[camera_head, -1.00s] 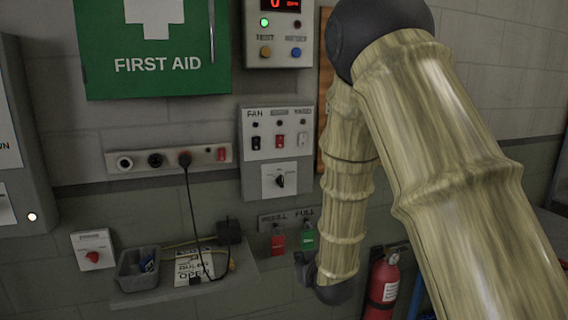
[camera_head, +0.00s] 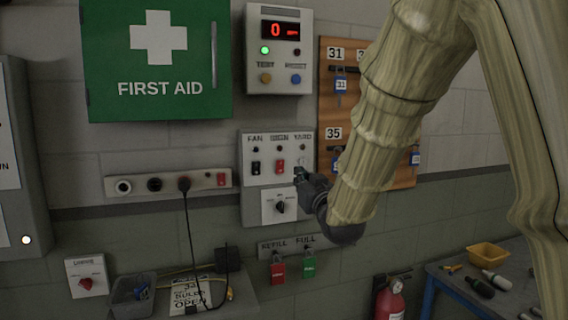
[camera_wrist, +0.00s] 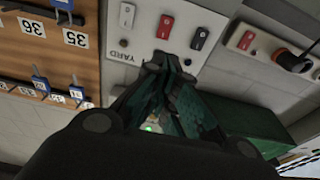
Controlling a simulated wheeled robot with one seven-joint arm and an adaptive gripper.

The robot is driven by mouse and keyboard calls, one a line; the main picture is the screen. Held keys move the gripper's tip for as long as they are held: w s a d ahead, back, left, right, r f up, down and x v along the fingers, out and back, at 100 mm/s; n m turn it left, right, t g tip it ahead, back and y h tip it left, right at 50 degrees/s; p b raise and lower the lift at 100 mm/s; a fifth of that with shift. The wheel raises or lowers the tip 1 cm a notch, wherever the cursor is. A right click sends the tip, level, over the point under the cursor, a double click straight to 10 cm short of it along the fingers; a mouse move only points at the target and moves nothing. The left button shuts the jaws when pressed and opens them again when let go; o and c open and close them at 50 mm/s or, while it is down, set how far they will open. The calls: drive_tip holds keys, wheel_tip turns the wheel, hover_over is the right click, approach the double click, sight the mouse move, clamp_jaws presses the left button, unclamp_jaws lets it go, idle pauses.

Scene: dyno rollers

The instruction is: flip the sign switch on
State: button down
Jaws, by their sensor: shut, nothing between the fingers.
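The switch panel (camera_head: 246,190) is on the wall at the picture's middle, with switches labelled FAN, SIGN and YARD. The sign switch (camera_head: 280,166) is the red middle rocker; it also shows in the wrist view (camera_wrist: 165,27). The black fan switch (camera_head: 255,167) is on its left. The pale yard switch (camera_wrist: 127,15) shows at the top of the wrist view. My gripper (camera_head: 299,173) is shut and empty, in front of the panel's right side, right of and slightly below the sign switch. I cannot tell whether it touches the panel.
A rotary knob (camera_head: 280,207) is below the switches. A counter box (camera_head: 279,80) hangs above. A board with tagged hooks (camera_head: 336,110) is at the right. A socket strip (camera_head: 140,187) with a plugged cable is at the left. Padlocks (camera_head: 278,270) hang below.

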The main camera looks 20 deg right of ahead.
sight(279, 156)
drive_tip(key=shift+w, duration=0.15)
drive_tip(key=w+p, duration=0.1)
drive_tip(key=w, duration=0.3)
drive_tip(key=w+r+p, duration=0.1)
drive_tip(key=w+p, duration=0.1)
drive_tip(key=w, duration=0.3)
drive_tip(key=w+r+p, duration=0.1)
drive_tip(key=w+p, duration=0.1)
drive_tip(key=w, duration=0.2)
drive_tip(key=shift+w+a, duration=0.25)
drive_tip(key=shift+w, duration=0.05)
